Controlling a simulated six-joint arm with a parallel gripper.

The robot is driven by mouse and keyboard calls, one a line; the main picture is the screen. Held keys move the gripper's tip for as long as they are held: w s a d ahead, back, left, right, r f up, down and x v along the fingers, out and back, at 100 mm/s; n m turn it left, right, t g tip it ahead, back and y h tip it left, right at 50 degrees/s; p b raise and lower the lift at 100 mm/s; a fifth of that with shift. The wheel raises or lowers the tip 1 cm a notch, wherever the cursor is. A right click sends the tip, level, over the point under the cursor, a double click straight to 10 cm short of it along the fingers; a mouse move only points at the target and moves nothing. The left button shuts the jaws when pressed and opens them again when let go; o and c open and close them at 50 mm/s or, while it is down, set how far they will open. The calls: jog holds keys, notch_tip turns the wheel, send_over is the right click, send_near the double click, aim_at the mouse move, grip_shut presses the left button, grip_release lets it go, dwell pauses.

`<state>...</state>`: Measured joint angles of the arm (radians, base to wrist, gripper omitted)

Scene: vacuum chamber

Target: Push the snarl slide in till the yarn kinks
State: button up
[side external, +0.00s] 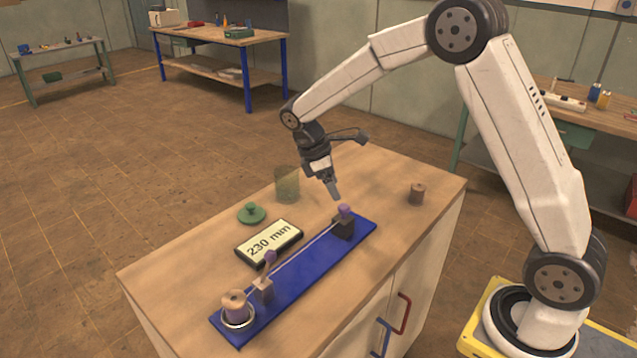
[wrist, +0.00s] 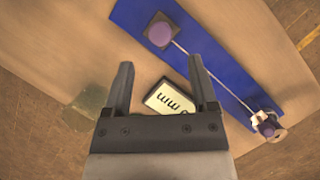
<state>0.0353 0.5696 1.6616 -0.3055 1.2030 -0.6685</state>
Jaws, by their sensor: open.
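A blue board (side external: 300,278) lies on the cabinet top, with a dark block topped by a purple knob (side external: 344,210) at its far right end. This block, seemingly the snarl slide, also shows in the wrist view (wrist: 160,34). A pale yarn (side external: 308,246) runs straight from it to a lighter block (side external: 263,289) with another purple knob. Beside that, a yarn spool (side external: 235,306) stands at the board's near left end. My gripper (side external: 335,193) is open and empty, above and close to the dark block; its fingers (wrist: 160,67) do not touch it.
A display (side external: 269,241) reading "230 mm" lies beside the board. A green lidded knob piece (side external: 251,213), a translucent green cup (side external: 287,184) and a small brown spool (side external: 417,193) stand on the cabinet top (side external: 170,270). The top's left part is clear.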

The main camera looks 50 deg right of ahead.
aim_at(343, 206)
jog(key=shift+x, duration=2.95)
grip_shut()
